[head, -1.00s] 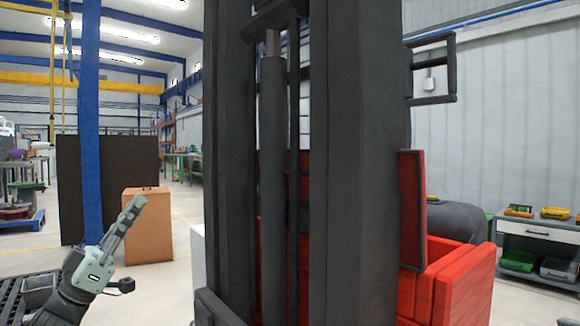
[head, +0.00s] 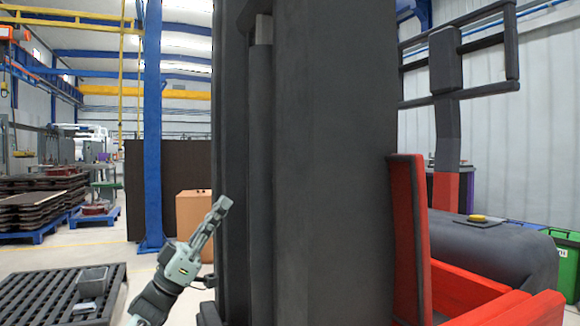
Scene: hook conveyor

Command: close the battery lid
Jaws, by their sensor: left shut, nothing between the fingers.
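The battery lid (head: 411,240) is a red panel with a dark edge. It stands nearly upright, open, on the right of a dark mast, at the side of a red open-topped battery box (head: 470,290) at the lower right. The mast hides part of the box, and the frame's bottom edge cuts it off. My left gripper (head: 222,205) is shut and empty, pointing up and right. It is left of the mast, well apart from the lid, with the mast between them in the picture. My right gripper is not in view.
The tall dark mast (head: 335,160) fills the middle and blocks the view. A dark seat-like cushion (head: 500,250) and a frame (head: 445,60) are behind the box. A blue post (head: 152,130), an orange-brown box (head: 190,220) and a dark slatted pallet (head: 50,295) are at left.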

